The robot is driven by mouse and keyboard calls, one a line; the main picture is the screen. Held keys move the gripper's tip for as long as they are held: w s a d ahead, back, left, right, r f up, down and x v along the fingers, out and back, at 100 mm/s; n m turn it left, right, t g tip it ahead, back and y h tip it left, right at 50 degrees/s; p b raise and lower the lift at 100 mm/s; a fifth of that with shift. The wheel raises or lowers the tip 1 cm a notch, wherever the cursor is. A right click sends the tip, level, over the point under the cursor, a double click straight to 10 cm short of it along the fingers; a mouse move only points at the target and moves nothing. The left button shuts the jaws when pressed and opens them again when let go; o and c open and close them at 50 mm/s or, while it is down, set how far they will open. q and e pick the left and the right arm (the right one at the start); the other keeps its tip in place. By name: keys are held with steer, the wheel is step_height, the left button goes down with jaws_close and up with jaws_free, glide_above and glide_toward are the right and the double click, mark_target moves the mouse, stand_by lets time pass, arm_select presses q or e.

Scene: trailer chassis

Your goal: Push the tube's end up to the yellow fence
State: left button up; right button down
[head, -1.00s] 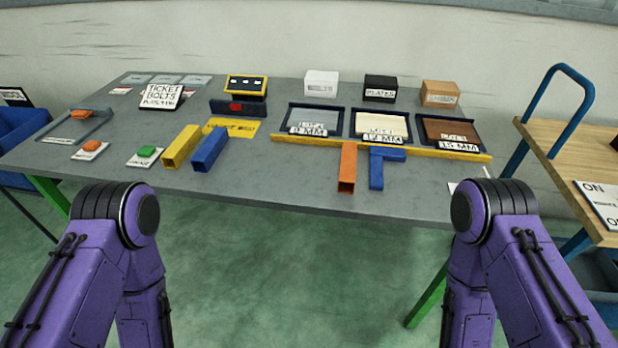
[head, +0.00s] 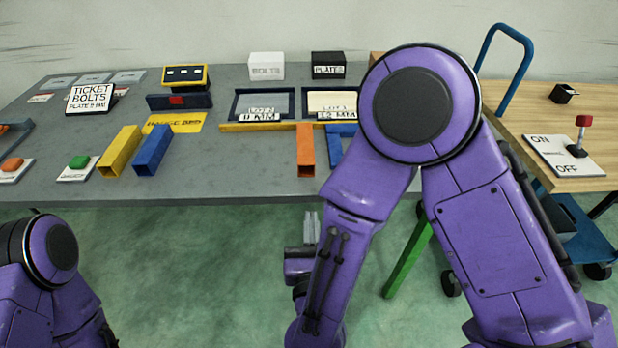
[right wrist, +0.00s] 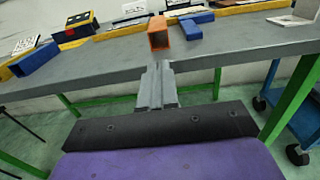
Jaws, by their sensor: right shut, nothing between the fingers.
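An orange square tube (head: 306,152) lies on the grey table, its open near end toward me. Its far end is at the yellow fence (head: 262,127); I cannot tell whether they touch. A blue piece (head: 335,147) lies just right of it, partly hidden by my right arm. My right gripper (head: 312,226) is shut and empty, in front of the table's near edge. In the right wrist view its fingers (right wrist: 158,85) point at the orange tube's open end (right wrist: 158,40), with a gap between. My left gripper is out of view.
A yellow tube (head: 120,151) and a blue tube (head: 152,150) lie left on the table (head: 230,180). Labelled trays (head: 264,104) stand behind the fence. A wooden-topped cart (head: 540,120) with a lever switch is at right. The table front between the tubes is clear.

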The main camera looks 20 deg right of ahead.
mark_target(308, 167)
steer(key=p+x, duration=0.2)
steer(key=x, duration=1)
steer(key=shift+f, duration=0.1)
steer(key=b+x, duration=0.1)
steer(key=x, duration=0.1)
steer(key=shift+w+d+f, duration=0.1)
steer(key=shift+w+d, duration=0.05)
steer(key=shift+w, duration=0.1)
steer(key=shift+r, duration=0.25)
